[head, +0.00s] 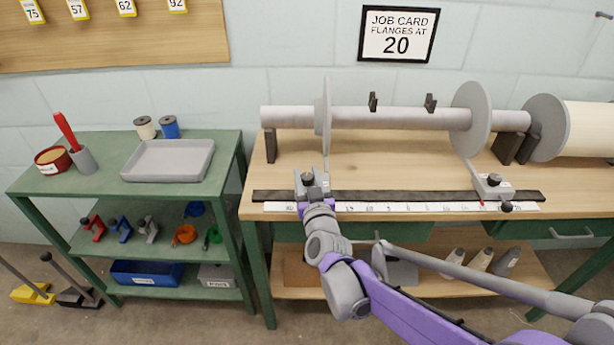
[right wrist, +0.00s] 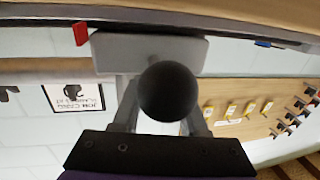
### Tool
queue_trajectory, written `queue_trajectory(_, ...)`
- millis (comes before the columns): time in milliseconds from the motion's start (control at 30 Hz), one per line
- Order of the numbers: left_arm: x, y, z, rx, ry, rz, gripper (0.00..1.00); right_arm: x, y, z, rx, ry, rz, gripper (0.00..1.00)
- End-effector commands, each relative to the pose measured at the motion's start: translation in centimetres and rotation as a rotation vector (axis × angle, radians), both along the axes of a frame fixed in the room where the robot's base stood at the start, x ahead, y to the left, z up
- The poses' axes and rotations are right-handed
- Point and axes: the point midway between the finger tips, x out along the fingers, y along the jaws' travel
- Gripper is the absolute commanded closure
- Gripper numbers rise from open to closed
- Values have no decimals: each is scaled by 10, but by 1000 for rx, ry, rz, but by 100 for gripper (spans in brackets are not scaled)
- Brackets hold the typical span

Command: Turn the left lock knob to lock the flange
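The left lock (head: 312,186) is a grey block with a dark top knob, on the rail below the left flange (head: 323,115). My right gripper (head: 318,207) is at the front of this lock and hides part of it. In the right wrist view, a round black knob (right wrist: 168,92) sits between my gripper's two grey fingers (right wrist: 160,118). The grey lock body (right wrist: 150,50) is behind it. I cannot tell whether the fingers press on the knob. My left gripper is out of view.
The right lock (head: 493,186) stands on the rail with its black front knob (head: 507,207) showing. A white scale strip (head: 400,208) runs along the bench front. A job card (head: 398,35) reads 20. A green shelf (head: 225,160) stands left of the bench.

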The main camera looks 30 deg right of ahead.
Motion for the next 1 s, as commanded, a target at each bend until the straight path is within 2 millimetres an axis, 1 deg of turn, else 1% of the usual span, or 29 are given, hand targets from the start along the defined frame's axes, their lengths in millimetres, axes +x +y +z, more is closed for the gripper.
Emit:
queue_trajectory(33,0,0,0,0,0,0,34,0,0,0,0,0,0,72)
queue_trajectory(100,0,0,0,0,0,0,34,0,0,0,0,0,0,85)
queue_trajectory(200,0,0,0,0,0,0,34,0,0,0,0,0,0,100)
queue_trajectory(567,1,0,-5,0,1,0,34,0,1,-1,1,1,-17,100)
queue_trajectory(767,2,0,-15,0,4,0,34,0,2,-2,2,0,-70,100)
queue_trajectory(1000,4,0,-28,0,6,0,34,1,2,-2,2,0,-173,100)
